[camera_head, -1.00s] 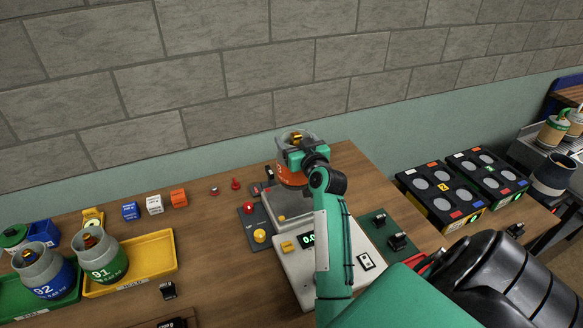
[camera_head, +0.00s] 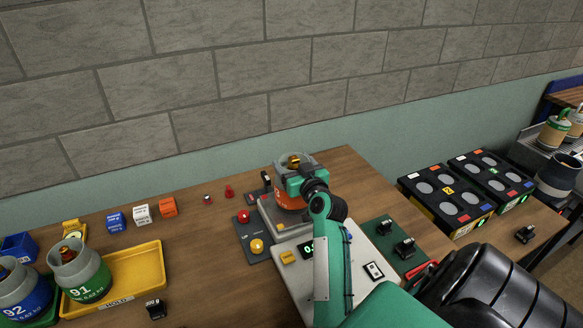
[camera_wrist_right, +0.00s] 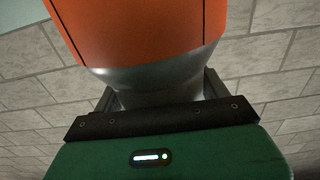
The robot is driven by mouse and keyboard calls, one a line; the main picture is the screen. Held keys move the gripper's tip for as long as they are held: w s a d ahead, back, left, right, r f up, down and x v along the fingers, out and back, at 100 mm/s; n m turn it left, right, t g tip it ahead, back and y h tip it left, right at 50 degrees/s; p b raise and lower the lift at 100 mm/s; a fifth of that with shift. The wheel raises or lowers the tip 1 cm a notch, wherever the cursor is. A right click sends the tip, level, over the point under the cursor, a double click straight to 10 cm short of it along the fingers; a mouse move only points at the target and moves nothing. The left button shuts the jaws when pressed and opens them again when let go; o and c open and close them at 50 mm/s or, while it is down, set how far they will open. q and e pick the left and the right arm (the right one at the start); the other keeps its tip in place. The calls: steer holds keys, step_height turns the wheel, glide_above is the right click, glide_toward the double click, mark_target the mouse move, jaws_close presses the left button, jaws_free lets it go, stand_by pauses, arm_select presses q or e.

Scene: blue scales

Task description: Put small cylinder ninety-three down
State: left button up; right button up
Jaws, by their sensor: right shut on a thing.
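In the right wrist view, the cylinder's orange band (camera_wrist_right: 140,30) and grey neck (camera_wrist_right: 150,85) fill the top, between the jaws. The scale's white body (camera_head: 340,264) has a display partly hidden by my arm. My left gripper is out of view.
Cylinder 91 (camera_head: 88,280) stands on the yellow tray (camera_head: 140,272), beside cylinder 92 (camera_head: 25,290). A panel with a red and a yellow button (camera_head: 252,232) adjoins the scale. Small blue, white and orange blocks (camera_head: 142,213) stand behind. Black crates (camera_head: 447,200) are at right.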

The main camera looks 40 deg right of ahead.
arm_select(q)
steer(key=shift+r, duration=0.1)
arm_select(e)
steer(key=shift+s+r, duration=0.2)
steer(key=shift+r, duration=0.05)
steer(key=shift+f, duration=0.1)
steer(key=o, duration=1.2)
steer(key=shift+f, duration=0.25)
steer(key=o, duration=0.4)
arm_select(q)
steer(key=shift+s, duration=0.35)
arm_select(e)
steer(key=shift+r, duration=0.1)
steer(key=shift+r, duration=0.1)
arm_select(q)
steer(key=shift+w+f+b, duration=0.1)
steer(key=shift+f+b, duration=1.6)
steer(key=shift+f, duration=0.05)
arm_select(e)
steer(key=shift+v, duration=6.05)
steer(key=shift+w+a+r, duration=0.1)
